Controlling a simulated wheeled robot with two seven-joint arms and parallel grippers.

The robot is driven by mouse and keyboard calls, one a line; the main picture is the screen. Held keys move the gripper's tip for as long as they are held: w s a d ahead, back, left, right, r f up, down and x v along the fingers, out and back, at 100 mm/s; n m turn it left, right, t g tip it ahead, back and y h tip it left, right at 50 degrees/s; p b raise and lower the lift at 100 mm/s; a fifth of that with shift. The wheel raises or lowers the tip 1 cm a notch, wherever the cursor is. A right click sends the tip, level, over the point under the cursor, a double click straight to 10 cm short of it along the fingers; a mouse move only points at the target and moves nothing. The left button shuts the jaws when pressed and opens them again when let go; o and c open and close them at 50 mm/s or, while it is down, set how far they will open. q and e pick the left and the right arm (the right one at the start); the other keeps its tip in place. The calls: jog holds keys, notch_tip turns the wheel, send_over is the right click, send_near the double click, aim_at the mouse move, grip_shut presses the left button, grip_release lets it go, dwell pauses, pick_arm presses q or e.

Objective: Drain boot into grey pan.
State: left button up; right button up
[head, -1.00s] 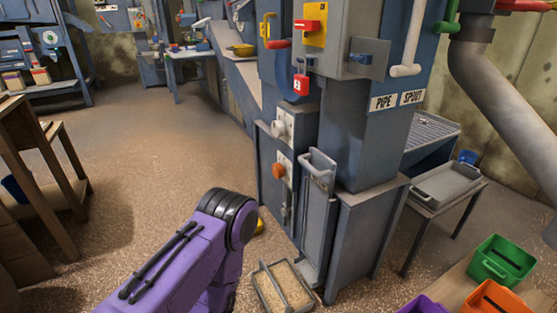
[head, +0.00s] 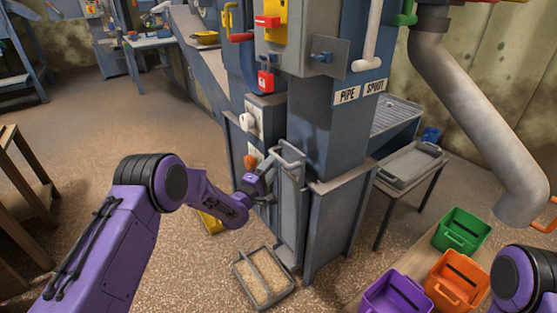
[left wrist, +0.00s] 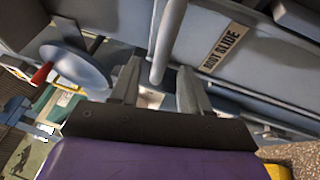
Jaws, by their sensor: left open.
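The boot (head: 332,232) is the grey-blue housing at the foot of the elevator. On its front is a tall grey slide (head: 288,222) with a bar handle (head: 291,153) at its top. The left wrist view shows a "BOOT SLIDE" label (left wrist: 221,47) beside the grey handle bar (left wrist: 168,40). My left gripper (head: 274,160) is open at this handle. In the left wrist view the bar is near the gap between its fingers (left wrist: 158,88); contact is unclear. The grey pan (head: 246,287), with tan grain in it, lies on the floor below the slide. My right gripper is out of view.
An orange knob (head: 250,161) and a white knob (head: 245,120) sit left of the slide. Purple (head: 392,300), orange (head: 452,292) and green (head: 463,228) bins stand at right. A grey tray (head: 412,165) lies on a side table. Floor at left is open.

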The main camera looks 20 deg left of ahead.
aim_at(279, 157)
pick_arm(q)
jog(key=x, duration=0.5)
jog(key=shift+w, duration=0.1)
grip_shut()
notch_tip(279, 157, down, 8)
jog(key=b, duration=0.7)
jog(key=shift+f, duration=0.15)
grip_release()
jog(key=shift+f, duration=0.1)
